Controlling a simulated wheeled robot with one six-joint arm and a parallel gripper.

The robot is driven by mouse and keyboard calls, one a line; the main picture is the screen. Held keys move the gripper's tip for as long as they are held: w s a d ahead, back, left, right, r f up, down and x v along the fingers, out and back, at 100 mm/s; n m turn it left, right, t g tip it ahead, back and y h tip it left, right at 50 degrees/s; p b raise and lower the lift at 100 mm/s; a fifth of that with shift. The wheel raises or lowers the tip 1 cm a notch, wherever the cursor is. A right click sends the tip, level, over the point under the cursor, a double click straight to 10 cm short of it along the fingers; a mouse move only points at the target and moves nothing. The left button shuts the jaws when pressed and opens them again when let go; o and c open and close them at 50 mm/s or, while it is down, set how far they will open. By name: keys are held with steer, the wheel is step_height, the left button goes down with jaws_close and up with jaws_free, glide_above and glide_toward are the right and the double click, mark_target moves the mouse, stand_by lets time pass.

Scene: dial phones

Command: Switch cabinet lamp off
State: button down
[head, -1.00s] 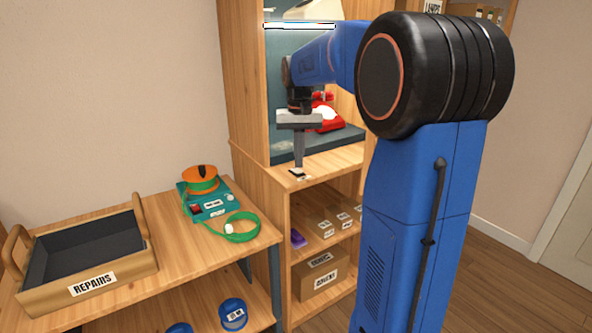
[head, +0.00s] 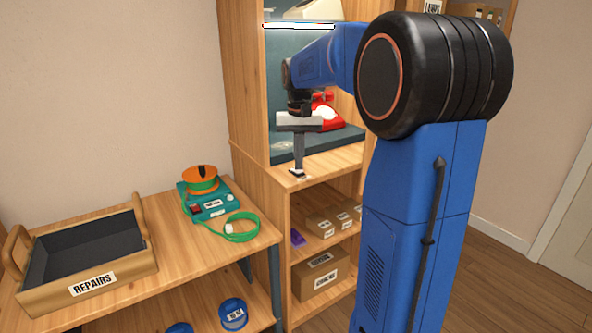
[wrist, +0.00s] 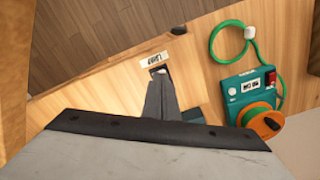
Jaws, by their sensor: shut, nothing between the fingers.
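The cabinet lamp is a bright white bar (head: 298,26) at the top of the cabinet opening, and it looks lit. A small switch plate marked LAMP (wrist: 156,60) lies on the front edge of the cabinet's wooden deck; it also shows in the head view (head: 293,172). My gripper (head: 299,173) points straight down with its fingers together and holds nothing. In the wrist view the fingertips (wrist: 160,76) are right at the switch and cover part of it. I cannot tell whether they touch it, nor its rocker position.
A red phone (head: 325,115) sits in the cabinet behind my gripper. On the bench to the left are a REPAIRS tray (head: 92,284) and a teal device with a green cable (head: 208,202).

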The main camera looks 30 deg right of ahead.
steer(key=shift+f, duration=0.4)
steer(key=shift+r, duration=0.1)
stand_by(0.3)
step_height(320, 180, up, 7)
stand_by(1.0)
stand_by(0.4)
